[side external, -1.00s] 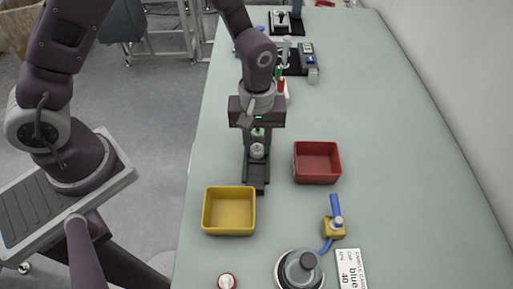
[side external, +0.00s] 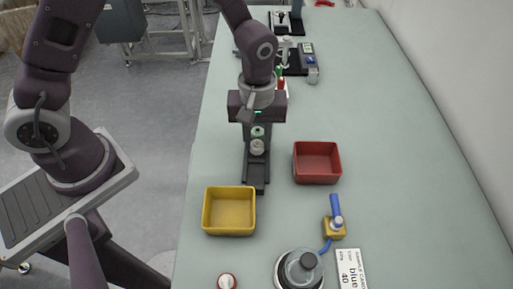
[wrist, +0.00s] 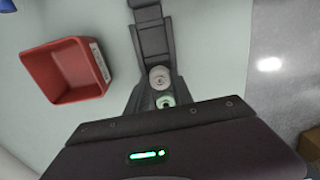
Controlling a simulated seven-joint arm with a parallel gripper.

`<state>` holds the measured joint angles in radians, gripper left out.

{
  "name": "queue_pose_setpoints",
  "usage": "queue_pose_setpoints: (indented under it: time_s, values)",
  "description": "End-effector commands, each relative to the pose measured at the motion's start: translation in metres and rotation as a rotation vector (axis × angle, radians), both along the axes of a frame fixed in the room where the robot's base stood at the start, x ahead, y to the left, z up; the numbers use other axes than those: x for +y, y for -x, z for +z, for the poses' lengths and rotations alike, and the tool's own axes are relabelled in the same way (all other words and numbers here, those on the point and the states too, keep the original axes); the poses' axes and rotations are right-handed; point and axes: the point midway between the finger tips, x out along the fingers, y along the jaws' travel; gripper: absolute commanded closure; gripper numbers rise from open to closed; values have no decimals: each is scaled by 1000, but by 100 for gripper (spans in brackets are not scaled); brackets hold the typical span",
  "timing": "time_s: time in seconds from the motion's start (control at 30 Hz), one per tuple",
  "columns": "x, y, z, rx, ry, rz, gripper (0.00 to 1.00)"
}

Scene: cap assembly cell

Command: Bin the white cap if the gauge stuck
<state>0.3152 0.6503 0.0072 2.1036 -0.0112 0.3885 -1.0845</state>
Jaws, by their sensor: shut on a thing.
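My gripper (side external: 257,126) hangs over a dark grey fixture (side external: 258,178), and its fingers are mostly hidden. It is shut on a pale green round piece, seemingly the gauge (side external: 257,132), just below its body. The white cap (side external: 257,147) shows right by the green piece, between the dark sides of the fixture. In the wrist view the white cap (wrist: 159,78) and green piece (wrist: 166,101) lie close together beside my gripper body. I cannot tell whether they are joined.
A yellow bin (side external: 229,211) and a red bin (side external: 317,162) stand empty on either side. A yellow block with a blue tube (side external: 335,226), a round device (side external: 300,269), a card (side external: 349,268) and a red-and-white button (side external: 227,282) are nearer the camera. The table's right side is clear.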

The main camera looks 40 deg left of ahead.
Motion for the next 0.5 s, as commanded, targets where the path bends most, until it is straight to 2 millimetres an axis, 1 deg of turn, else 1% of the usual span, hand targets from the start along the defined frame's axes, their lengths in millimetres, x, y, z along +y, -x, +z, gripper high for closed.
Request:
queue_pose_setpoints:
  time_s: [0.5]
  values:
    - [0,-1,33,-2,1,1,89]
